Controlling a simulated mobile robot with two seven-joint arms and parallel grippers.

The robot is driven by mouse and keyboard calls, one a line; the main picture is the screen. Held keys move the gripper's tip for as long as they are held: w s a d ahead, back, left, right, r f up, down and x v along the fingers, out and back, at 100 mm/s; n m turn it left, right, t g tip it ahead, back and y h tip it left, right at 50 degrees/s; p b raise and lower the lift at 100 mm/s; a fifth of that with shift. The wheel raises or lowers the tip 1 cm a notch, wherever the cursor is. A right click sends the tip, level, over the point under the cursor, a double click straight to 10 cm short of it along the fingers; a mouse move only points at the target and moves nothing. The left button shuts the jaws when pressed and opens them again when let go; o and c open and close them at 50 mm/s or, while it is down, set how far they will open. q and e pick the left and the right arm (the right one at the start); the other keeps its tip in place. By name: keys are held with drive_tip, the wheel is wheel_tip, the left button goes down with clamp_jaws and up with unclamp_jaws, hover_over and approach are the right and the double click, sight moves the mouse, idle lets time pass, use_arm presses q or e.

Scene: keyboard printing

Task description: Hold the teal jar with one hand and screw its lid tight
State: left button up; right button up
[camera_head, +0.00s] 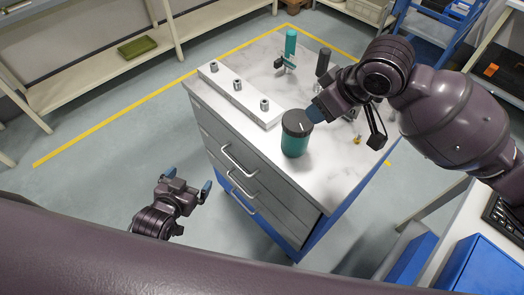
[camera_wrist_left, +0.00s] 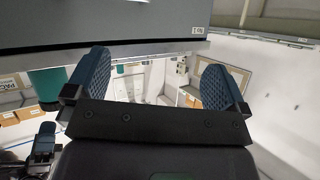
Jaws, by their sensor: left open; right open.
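The teal jar (camera_head: 295,146) stands upright on the white marble top of the drawer cabinet, near its front edge. Its black lid (camera_head: 297,123) sits on top and has a pale line mark. My right gripper (camera_head: 316,110) is open, its blue fingertip right beside the lid on the right; I cannot tell whether it touches. The far finger is hard to make out. My left gripper (camera_head: 188,186) is open and empty, off the cabinet's left side and apart from the jar. In the left wrist view its blue fingers (camera_wrist_left: 155,85) are spread with nothing between them.
A white rail with several metal knobs (camera_head: 238,85) lies along the cabinet's left side. A teal bottle (camera_head: 290,42), a small teal stand (camera_head: 285,63) and a dark cylinder (camera_head: 323,61) stand at the back. Drawer handles (camera_head: 240,162) stick out at the front. Floor around my left gripper is clear.

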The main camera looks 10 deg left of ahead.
use_arm(q)
drive_tip(key=w+d+r+m+h, duration=0.4)
drive_tip(key=w+d+r+h, duration=0.25)
drive_tip(key=d, duration=0.35)
drive_tip(key=m+h, duration=0.3)
drive_tip(key=h, duration=0.2)
approach(285, 142)
drive_tip(key=w+d+f, duration=0.1)
drive_tip(key=shift+n, duration=0.3)
drive_tip(key=x, duration=1.1)
drive_tip(key=shift+r, duration=0.4)
clamp_jaws()
